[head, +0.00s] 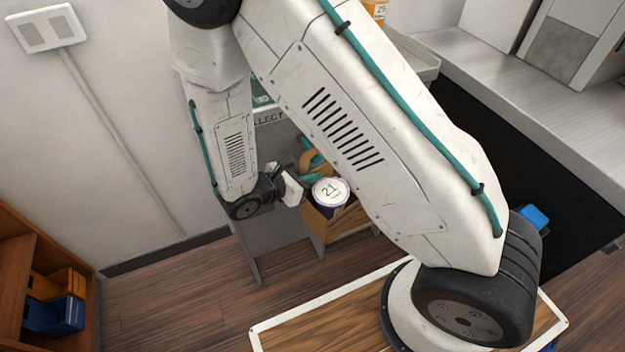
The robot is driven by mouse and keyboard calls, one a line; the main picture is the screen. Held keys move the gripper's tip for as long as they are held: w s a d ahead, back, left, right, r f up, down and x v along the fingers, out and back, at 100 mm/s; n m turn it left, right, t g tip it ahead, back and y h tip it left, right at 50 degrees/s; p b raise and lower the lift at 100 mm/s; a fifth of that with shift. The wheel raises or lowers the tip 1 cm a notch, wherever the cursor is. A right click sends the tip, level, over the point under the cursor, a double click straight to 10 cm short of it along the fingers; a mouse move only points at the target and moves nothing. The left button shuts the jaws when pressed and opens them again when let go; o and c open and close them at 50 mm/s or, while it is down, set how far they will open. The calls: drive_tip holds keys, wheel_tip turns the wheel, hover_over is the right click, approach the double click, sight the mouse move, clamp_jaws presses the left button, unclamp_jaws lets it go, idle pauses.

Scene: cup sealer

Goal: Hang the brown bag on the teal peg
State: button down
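The brown bag (317,227) is open at the top and holds a cup with a white lid (330,191) marked 21. It is upright in front of a grey stand, partly covered by my arm. A brown handle loop (306,160) rises at its back left. A teal curved piece (309,145) shows behind the handle and looks like the teal peg; most of it is hidden. My gripper (303,184) points right at the bag's upper left edge, close to the handle. Its fingertips are too small and covered to tell whether they hold the handle.
The grey stand (258,155) carries a sign ending in "LLECT". A wooden shelf (14,290) with orange and blue bins is at the lower left. A metal counter (480,62) is at the upper right. The wood floor (170,290) at left is clear.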

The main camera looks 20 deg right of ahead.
drive_tip(key=shift+w+f, duration=0.15)
drive_tip(key=shift+w, duration=0.6)
drive_tip(key=shift+w+f, duration=0.55)
drive_tip(key=shift+f, duration=0.25)
drive_tip(key=c, duration=1.6)
unclamp_jaws()
drive_tip(key=shift+f, duration=0.1)
